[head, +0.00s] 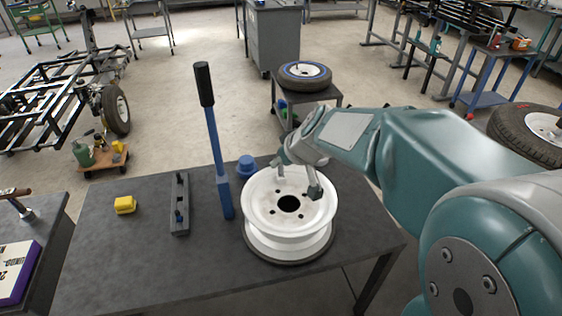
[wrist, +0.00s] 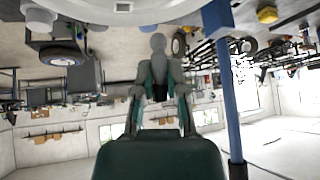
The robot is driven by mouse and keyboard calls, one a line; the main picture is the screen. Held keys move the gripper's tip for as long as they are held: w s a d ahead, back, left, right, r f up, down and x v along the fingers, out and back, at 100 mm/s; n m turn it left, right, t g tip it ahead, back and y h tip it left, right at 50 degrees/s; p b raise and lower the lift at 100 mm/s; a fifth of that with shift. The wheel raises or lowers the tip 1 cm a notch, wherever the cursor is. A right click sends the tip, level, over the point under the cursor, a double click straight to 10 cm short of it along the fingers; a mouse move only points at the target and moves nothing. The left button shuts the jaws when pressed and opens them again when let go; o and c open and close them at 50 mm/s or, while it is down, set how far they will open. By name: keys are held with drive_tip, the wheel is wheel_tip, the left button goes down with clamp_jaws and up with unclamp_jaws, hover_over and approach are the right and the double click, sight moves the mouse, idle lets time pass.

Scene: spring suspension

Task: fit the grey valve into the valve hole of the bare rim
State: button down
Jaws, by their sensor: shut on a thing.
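The bare rim (head: 262,215) is white, with a dark centre hole and several small holes around it. It stands on a dark round base on the dark table, and part of it shows at the top of the wrist view (wrist: 90,8). My gripper (head: 297,178) is over the rim's back part. In the wrist view my gripper (wrist: 159,70) is shut on the grey valve (wrist: 158,46), which has a rounded end pointing towards the rim. The head view does not show the valve clearly. I cannot make out the valve hole, nor whether the valve touches the rim.
A blue lever with a black grip (head: 213,140) stands upright just left of the rim. A blue knob-like part (head: 246,166) is behind the rim. A dark bar with blue pins (head: 180,205) and a yellow block (head: 125,205) lie left. The table's front left is clear.

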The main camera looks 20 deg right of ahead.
sight(272, 171)
drive_tip(key=w+d+n+y, duration=0.1)
drive_tip(key=w+n+y, duration=0.3)
drive_tip(key=w+n, duration=0.1)
drive_tip(key=shift+w+d+f+n, duration=0.3)
drive_tip(key=shift+w+d+f, duration=0.1)
drive_tip(key=shift+w, duration=0.5)
drive_tip(key=shift+f, duration=2.85)
drive_tip(key=shift+f, duration=0.95)
drive_tip(key=c, duration=0.6)
unclamp_jaws()
drive_tip(key=shift+s, duration=0.1)
